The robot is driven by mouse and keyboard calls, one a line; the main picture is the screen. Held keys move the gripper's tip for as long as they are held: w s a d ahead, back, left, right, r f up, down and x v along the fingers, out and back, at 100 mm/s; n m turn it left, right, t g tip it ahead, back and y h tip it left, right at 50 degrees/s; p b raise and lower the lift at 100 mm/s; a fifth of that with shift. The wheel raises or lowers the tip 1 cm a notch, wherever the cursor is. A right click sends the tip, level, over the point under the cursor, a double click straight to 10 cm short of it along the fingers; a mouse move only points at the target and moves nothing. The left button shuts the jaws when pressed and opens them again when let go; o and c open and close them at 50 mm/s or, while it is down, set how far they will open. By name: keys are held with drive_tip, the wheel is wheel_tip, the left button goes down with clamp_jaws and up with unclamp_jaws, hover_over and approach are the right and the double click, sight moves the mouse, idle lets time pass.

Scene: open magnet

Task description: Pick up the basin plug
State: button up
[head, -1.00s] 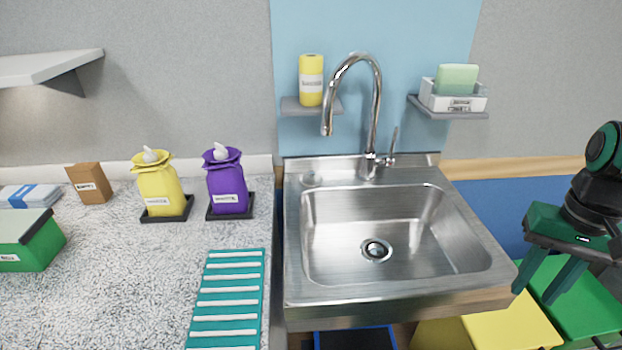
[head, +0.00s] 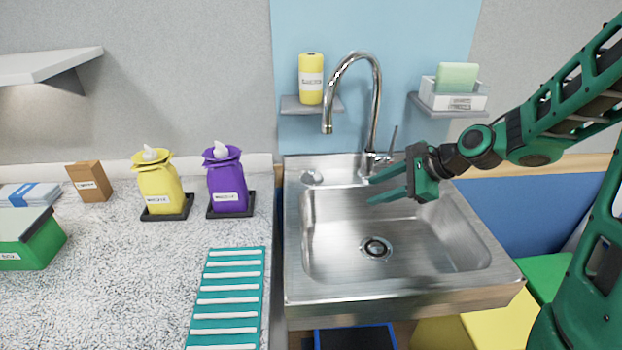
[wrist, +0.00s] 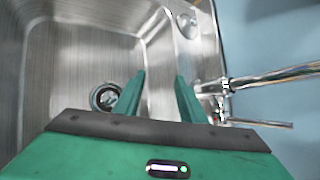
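The basin plug appears to be the small round silvery piece (head: 311,177) on the sink's back-left ledge, left of the faucet base. It also shows near the top of the wrist view (wrist: 187,24), beyond my fingertips. My gripper (head: 371,191) is over the back of the basin, in front of the faucet base, with its fingers pointing left toward the silvery piece. In the wrist view the two green fingers (wrist: 160,76) are apart with nothing between them. The gripper is clear of the piece.
The steel sink (head: 300,290) has an open drain (head: 376,248) in its floor. The tall curved faucet (head: 376,110) and its lever (head: 393,142) stand close behind my gripper. A purple bag (head: 227,182) stands on the counter left of the sink. The basin is empty.

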drive_tip(key=w+a+r+m+t+y, duration=0.2)
drive_tip(key=w+a+r+m+y, duration=0.15)
drive_tip(key=w+a+m, duration=0.25)
approach(313, 171)
drive_tip(key=w+a, duration=0.1)
drive_tip(key=w+a+f, duration=0.1)
drive_tip(key=shift+w+a+m, duration=0.1)
drive_tip(key=shift+w+m, duration=0.15)
drive_tip(key=shift+m, duration=0.05)
drive_tip(key=x, duration=0.4)
drive_tip(key=shift+s+a+f, duration=0.15)
drive_tip(key=shift+s, duration=0.15)
drive_tip(key=shift+w+a+f+y, duration=0.25)
drive_tip(key=shift+w+a, duration=0.15)
drive_tip(key=shift+a, duration=0.05)
drive_tip(key=shift+c, duration=0.2)
clamp_jaws()
